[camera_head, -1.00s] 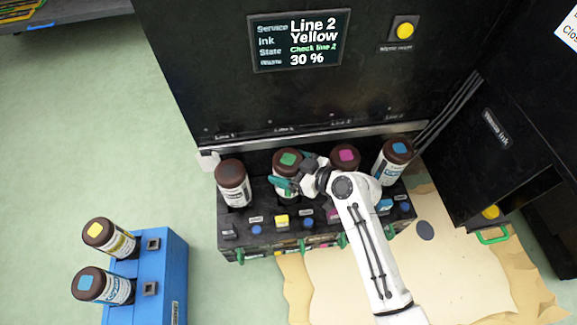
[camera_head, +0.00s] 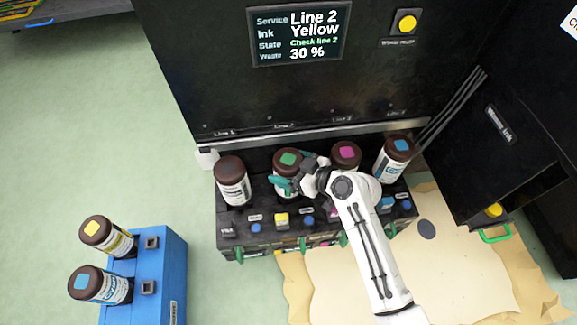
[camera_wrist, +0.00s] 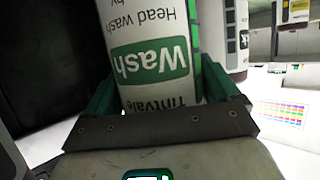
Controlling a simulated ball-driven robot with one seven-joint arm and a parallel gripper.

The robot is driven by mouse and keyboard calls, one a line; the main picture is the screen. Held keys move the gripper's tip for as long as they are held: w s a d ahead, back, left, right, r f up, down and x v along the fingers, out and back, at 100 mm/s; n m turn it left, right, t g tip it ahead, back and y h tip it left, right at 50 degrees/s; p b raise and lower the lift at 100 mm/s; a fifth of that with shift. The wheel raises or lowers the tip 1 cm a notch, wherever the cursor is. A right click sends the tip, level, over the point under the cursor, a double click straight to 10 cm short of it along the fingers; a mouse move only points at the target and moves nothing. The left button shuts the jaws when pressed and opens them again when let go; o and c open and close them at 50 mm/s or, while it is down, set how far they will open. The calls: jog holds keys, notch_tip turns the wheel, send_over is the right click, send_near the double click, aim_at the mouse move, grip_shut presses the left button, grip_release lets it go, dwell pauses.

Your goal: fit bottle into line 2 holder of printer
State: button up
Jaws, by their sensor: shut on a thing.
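The printer display (camera_head: 299,34) reads Line 2, Yellow, Check line 2, 30 %. My gripper (camera_head: 288,184) is shut on a wash bottle (camera_head: 287,163) with a green square on its dark cap. This bottle stands upright in the second position from the left of the printer's holder row (camera_head: 262,231). In the wrist view the wash bottle (camera_wrist: 150,50) sits between the fingers, its Wash label upside down. Its base is hidden. A yellow-marked bottle (camera_head: 108,236) leans in a blue crate (camera_head: 172,262) at the lower left.
A black-capped bottle (camera_head: 232,180) stands left of the wash bottle. A magenta-marked bottle (camera_head: 345,155) and a cyan-marked bottle (camera_head: 394,158) stand to its right. Another cyan-marked bottle (camera_head: 100,285) is in the crate. Green floor between crate and printer is clear.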

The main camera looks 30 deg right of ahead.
jog(key=o, duration=1)
jog(key=shift+r, duration=0.1)
jog(key=shift+o, duration=0.7)
jog(key=p+v, duration=0.3)
jog(key=v, duration=0.7)
jog(key=shift+s+d, duration=0.2)
jog(key=shift+s, duration=0.15)
